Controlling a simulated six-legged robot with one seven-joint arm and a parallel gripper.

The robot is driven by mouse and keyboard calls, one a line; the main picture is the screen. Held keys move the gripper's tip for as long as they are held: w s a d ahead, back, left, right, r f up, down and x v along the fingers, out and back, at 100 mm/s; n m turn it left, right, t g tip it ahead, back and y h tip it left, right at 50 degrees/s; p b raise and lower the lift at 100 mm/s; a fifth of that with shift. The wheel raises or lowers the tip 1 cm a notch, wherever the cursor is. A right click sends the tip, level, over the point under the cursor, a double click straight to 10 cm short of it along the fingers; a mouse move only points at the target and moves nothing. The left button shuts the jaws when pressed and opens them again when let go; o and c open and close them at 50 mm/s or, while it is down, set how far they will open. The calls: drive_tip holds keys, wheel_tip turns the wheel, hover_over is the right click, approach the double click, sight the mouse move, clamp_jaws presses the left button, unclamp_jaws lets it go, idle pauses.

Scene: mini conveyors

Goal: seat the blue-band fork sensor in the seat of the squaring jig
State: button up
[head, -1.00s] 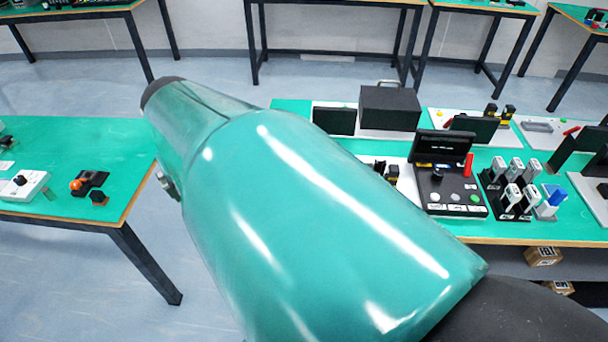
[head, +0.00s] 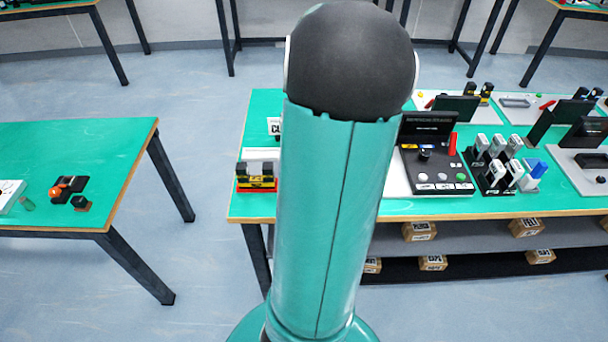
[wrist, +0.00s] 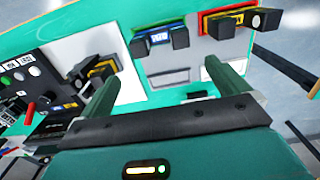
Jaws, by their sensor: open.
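My gripper (wrist: 160,74) is open and empty in the wrist view, its two green fingers spread apart above the bench. The blue-band fork sensor (wrist: 158,37) lies beyond the fingertips, near the top of that view, with its dark prongs toward me and nothing gripping it. I do not make it out in the head view. A red-and-yellow-banded fork sensor stands to its right (wrist: 230,22) and shows left of my arm in the head view (head: 256,180). I cannot tell for sure which fixture is the squaring jig or see its seat.
A grey panel (wrist: 182,78) lies between the fingers and the blue-band sensor. A yellow-and-black fixture (wrist: 98,72) stands close to the left finger. In the head view, a black control box (head: 435,167) and a rack of grey modules (head: 495,165) stand right of my arm.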

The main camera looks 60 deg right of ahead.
wheel_tip(320, 180, down, 7)
drive_tip(key=shift+w+f, duration=0.1)
drive_tip(key=shift+f, duration=0.05)
drive_tip(key=f, duration=0.4)
drive_tip(key=shift+s+a+f, duration=0.3)
drive_tip(key=shift+a+f, duration=0.1)
drive_tip(key=shift+f, duration=0.45)
drive_tip(key=shift+c, duration=0.2)
drive_tip(key=c, duration=0.7)
